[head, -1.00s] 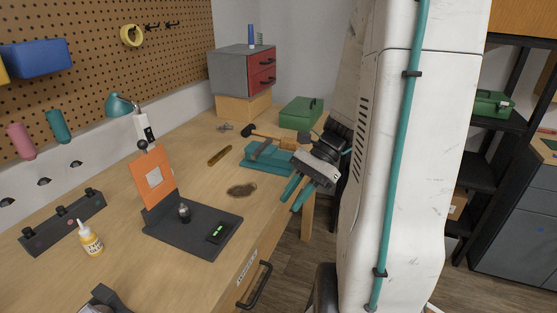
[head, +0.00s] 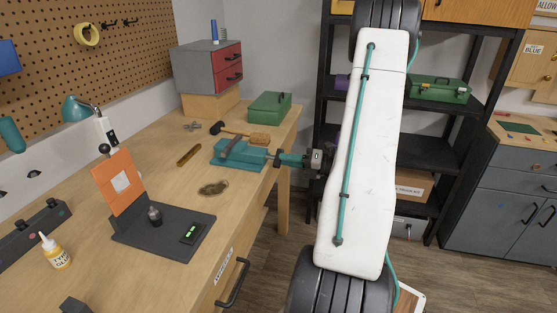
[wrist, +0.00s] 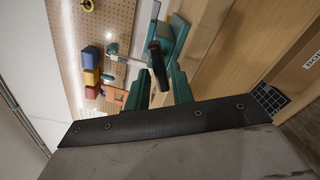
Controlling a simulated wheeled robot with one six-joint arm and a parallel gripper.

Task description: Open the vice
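The teal vice (head: 228,158) stands at the right edge of the workbench, with its screw end facing my gripper. My gripper (head: 282,158) reaches in from the right, level with the vice's dark handle (head: 276,157). In the wrist view the vice (wrist: 181,35) is ahead at the top. Its dark handle (wrist: 158,62) lies in the space between my two teal fingers (wrist: 163,85). The fingers stand apart, one on each side of the handle. I see no clear grip on it. In the head view the fingers overlap and partly hide each other.
A wooden brush (head: 259,139) and a mallet (head: 217,128) lie behind the vice. A green box (head: 270,107) and a drawer unit (head: 208,70) stand at the back. An orange-panelled stand (head: 118,183) is nearer. Open floor lies right of the bench.

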